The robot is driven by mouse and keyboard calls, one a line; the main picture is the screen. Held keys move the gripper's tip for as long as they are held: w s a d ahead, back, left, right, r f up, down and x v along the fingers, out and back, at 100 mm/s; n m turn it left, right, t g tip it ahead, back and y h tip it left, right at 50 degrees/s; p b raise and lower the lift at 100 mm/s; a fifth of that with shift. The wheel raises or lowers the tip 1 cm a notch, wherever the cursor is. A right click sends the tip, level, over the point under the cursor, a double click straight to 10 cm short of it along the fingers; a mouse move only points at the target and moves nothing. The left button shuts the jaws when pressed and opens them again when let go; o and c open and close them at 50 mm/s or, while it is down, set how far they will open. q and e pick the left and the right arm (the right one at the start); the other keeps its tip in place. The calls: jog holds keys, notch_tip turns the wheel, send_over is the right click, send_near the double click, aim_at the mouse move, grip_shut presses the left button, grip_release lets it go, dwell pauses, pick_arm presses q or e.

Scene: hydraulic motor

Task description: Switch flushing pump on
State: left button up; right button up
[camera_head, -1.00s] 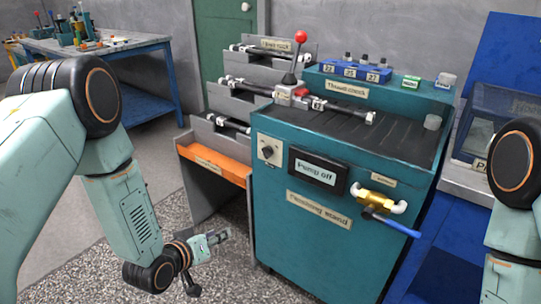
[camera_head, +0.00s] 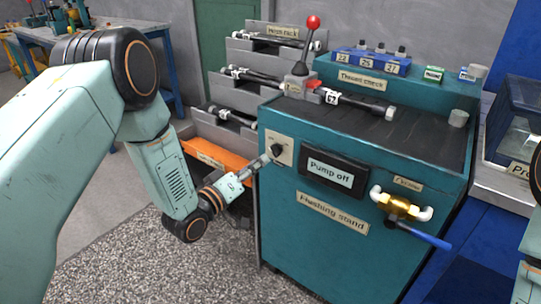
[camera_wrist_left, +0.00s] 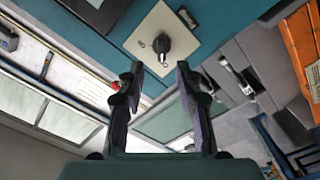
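The flushing stand (camera_head: 300,245) is a teal cabinet with a display (camera_head: 332,173) that reads "Pump off". A black rotary knob (camera_head: 278,149) sits on a cream plate at the left of its front. The knob also shows in the left wrist view (camera_wrist_left: 162,44). My left gripper (camera_head: 262,162) points at the knob from the lower left. In the left wrist view its two fingers (camera_wrist_left: 160,72) are apart and empty, with the knob beyond the gap between their tips. My right gripper is out of view; only part of that arm shows at the right edge.
A valve with a blue handle (camera_head: 424,235) sticks out at the front right. A red-topped lever (camera_head: 313,23) and a hose (camera_head: 360,104) are on top. A grey rack (camera_head: 270,57) and an orange tray (camera_head: 216,152) stand to the left.

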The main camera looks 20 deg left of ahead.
aim_at(273, 153)
pick_arm(q)
jog(key=x, duration=0.1)
jog(key=b+x, duration=0.1)
jog(key=x, duration=0.2)
jog(key=shift+w+d+f, duration=0.1)
jog(key=shift+w+f, duration=0.15)
jog(key=shift+f, duration=0.1)
jog(key=shift+w+d+r+b, duration=0.1)
jog(key=shift+w+d+b, duration=0.05)
jog(key=shift+w+b, duration=0.15)
jog(key=shift+w+d+r+b, duration=0.1)
jog(key=shift+w+b, duration=0.05)
jog(key=shift+w, duration=0.2)
jog(key=shift+w+f, duration=0.1)
jog(key=shift+w, duration=0.05)
jog(key=c, duration=0.3)
grip_shut()
